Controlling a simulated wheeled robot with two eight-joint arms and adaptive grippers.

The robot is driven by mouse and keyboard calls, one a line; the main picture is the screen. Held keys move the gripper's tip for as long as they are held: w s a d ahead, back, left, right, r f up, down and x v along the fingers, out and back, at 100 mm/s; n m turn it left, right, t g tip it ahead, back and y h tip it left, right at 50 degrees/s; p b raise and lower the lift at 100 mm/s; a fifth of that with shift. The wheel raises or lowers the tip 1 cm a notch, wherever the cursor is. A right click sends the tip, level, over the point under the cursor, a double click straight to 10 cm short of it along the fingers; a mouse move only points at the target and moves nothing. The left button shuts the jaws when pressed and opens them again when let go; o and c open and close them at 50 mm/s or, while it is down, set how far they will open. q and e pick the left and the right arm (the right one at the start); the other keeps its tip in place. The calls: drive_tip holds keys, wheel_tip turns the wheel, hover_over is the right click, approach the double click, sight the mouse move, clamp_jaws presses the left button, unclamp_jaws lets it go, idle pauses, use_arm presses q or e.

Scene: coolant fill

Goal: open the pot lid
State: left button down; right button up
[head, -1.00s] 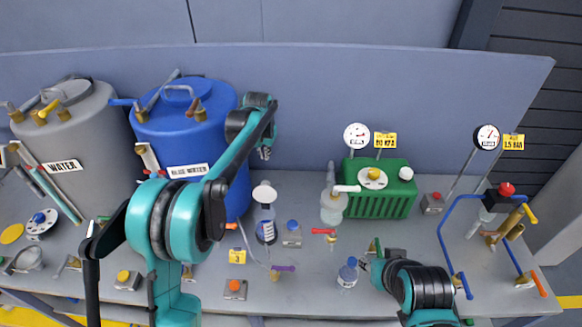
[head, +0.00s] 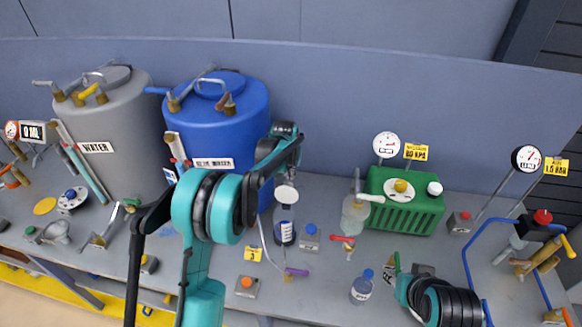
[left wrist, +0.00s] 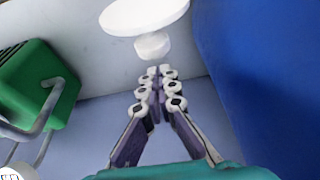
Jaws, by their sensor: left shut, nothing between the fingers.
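A clear pot (head: 284,223) with a printed label stands on the bench in front of the blue drum. Its round white lid (head: 286,194) sits on top. The left wrist view shows a white disc with a short round stub (left wrist: 145,18), apparently this lid. My left gripper (head: 292,160) is close to the lid, partly hidden by its own arm in the head view. Its fingers are together and empty in the left wrist view (left wrist: 160,72), with the stub just beyond the tips; I cannot tell whether they touch. My right gripper (head: 391,265) is low over the bench, its jaw opening unclear.
The blue drum (head: 222,125) stands close beside the left gripper. A grey water drum (head: 120,150) is further left. A green box (head: 403,214) and a clear flask (head: 355,214) stand to the right. A small blue-capped bottle (head: 362,288) is near the right gripper.

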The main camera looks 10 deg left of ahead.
sight(288, 183)
use_arm(q)
drive_tip(key=shift+s, duration=0.7)
drive_tip(key=shift+s+r+t+b, duration=0.2)
drive_tip(key=shift+s+t+b, duration=0.3)
drive_tip(key=shift+s, duration=0.05)
drive_tip(key=shift+s+r, duration=0.35)
drive_tip(key=shift+s, duration=0.15)
drive_tip(key=shift+w, duration=0.1)
drive_tip(key=shift+r, duration=0.1)
